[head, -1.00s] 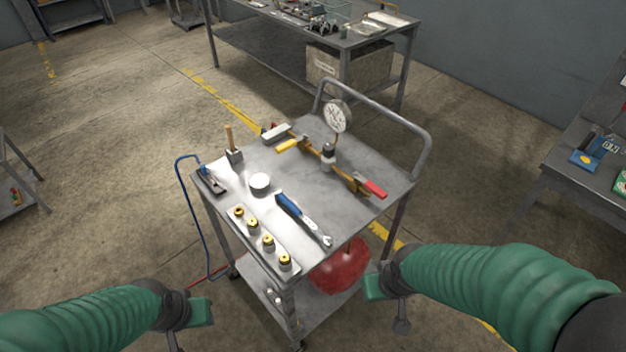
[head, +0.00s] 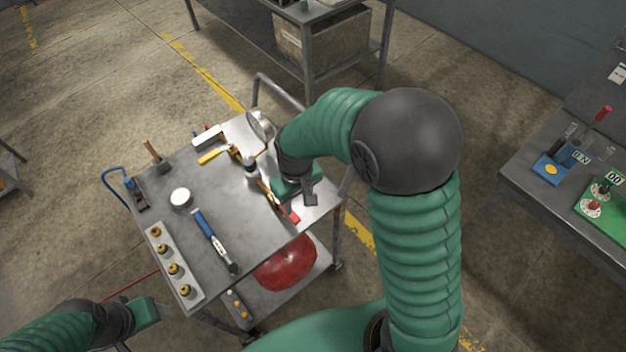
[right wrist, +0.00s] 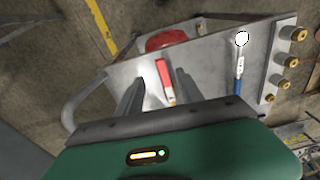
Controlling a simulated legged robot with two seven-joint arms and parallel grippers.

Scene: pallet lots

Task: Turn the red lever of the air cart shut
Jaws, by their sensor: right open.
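The air cart's grey metal top (head: 240,250) stands in front of me. The red lever (head: 291,216) sits at the end of a brass pipe fitting near the cart's right side, partly hidden by my right gripper in the head view. My right gripper (head: 306,196) is over the cart top beside the lever. In the right wrist view the red lever (right wrist: 163,73) shows between the two fingers of the open right gripper (right wrist: 158,92), which does not grip it. My left gripper (head: 150,312) is low at the left, off the cart; its jaws are not clear.
A round gauge (head: 261,124) stands behind the fitting. A blue-handled wrench (head: 213,240), a white cylinder (head: 181,198) and a strip of brass fittings (head: 186,290) lie on the top. A red tank (head: 285,265) is on the lower shelf. A bench (head: 530,180) stands right.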

